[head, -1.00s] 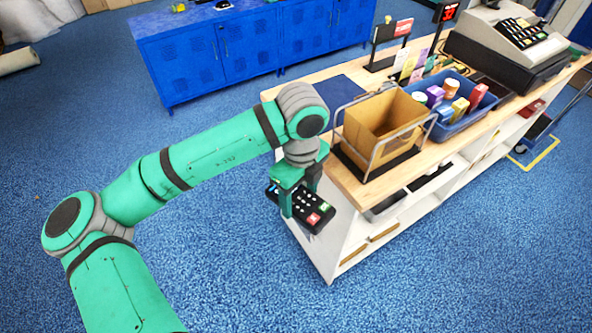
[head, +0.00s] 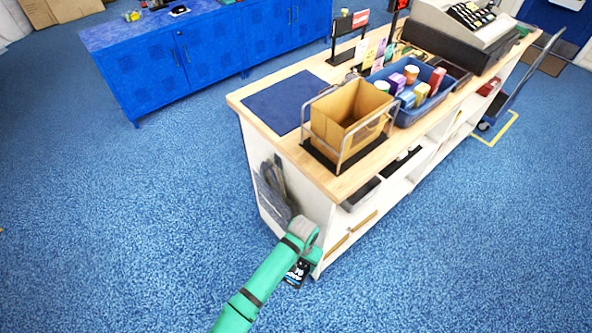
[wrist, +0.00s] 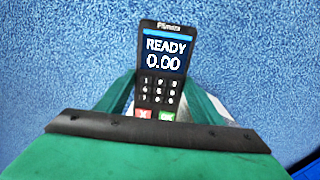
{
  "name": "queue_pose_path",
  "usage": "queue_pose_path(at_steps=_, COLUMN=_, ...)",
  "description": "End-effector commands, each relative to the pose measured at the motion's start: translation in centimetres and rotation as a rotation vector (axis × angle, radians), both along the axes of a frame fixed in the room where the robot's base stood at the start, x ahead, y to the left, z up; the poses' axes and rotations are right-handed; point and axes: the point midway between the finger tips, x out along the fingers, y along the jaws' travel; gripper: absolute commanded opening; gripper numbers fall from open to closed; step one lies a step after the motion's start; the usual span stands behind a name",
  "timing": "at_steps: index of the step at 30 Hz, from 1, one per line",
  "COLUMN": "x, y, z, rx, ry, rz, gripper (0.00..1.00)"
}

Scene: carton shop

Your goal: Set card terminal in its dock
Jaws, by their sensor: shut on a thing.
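The card terminal (wrist: 165,60) is a black handset whose screen reads READY 0.00, with a keypad and red and green keys at its lower end. My gripper (wrist: 160,112) is shut on its lower part, with a green finger on each side. In the head view, the terminal (head: 296,274) shows as a small dark shape at my gripper (head: 304,262), below the counter top by the counter's near end. My arm partly covers it there. I cannot pick out the dock for certain; a black stand (head: 345,42) with a red-edged sign is at the counter's back edge.
The wooden counter (head: 262,118) carries a blue mat (head: 288,102), a carton (head: 350,112) in a metal frame, a blue bin (head: 428,104) of small goods and a cash register (head: 455,25). Blue cabinets (head: 210,50) stand behind. Blue floor (head: 450,250) is clear at right.

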Motion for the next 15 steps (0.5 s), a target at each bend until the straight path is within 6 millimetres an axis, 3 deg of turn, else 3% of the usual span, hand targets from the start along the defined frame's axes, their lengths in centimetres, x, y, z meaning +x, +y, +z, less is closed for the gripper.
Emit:
queue_pose_path(at_steps=1, x=-0.1, y=-0.4, z=-1.7, rx=-0.005, ry=0.004, rz=0.062, gripper=0.45)
queue_pose_path(at_steps=6, x=-0.1, y=-1.0, z=-5.7, rx=-0.002, ry=0.003, rz=0.223, gripper=0.45)
queue_pose_path(at_steps=15, x=0.0, y=-1.7, z=-10.1, rx=-0.001, ry=0.001, rz=0.397, gripper=0.45)
